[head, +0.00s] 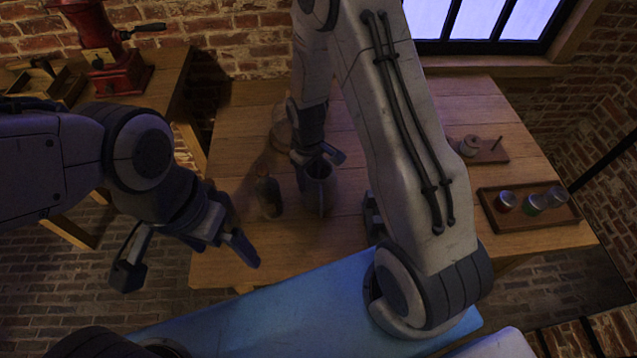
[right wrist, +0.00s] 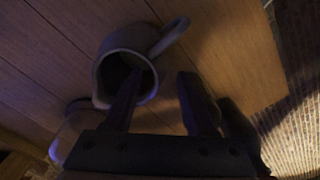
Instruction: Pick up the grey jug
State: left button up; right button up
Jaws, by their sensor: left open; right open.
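The grey jug (head: 318,198) stands on the wooden table in the head view, below my right gripper (head: 319,158). In the right wrist view the jug (right wrist: 113,46) shows its open mouth and a handle at its upper right. My right gripper (right wrist: 160,92) is open; its left finger overlaps the mouth of the jug and its right finger is outside, to the right. I cannot tell whether a finger touches the jug. My left gripper (head: 188,266) is open and empty in front of the table's left edge.
A dark-topped bottle (head: 268,196) stands just left of the jug. A rounded object (head: 281,133) is partly hidden behind my right arm. A tray (head: 545,226) with several small jars and a smaller board (head: 492,156) lie at the right. A red grinder (head: 104,60) stands at the left.

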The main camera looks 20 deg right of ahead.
jog(key=shift+f, duration=0.7)
grip_shut()
jog(key=shift+r, duration=0.1)
dwell(0.8)
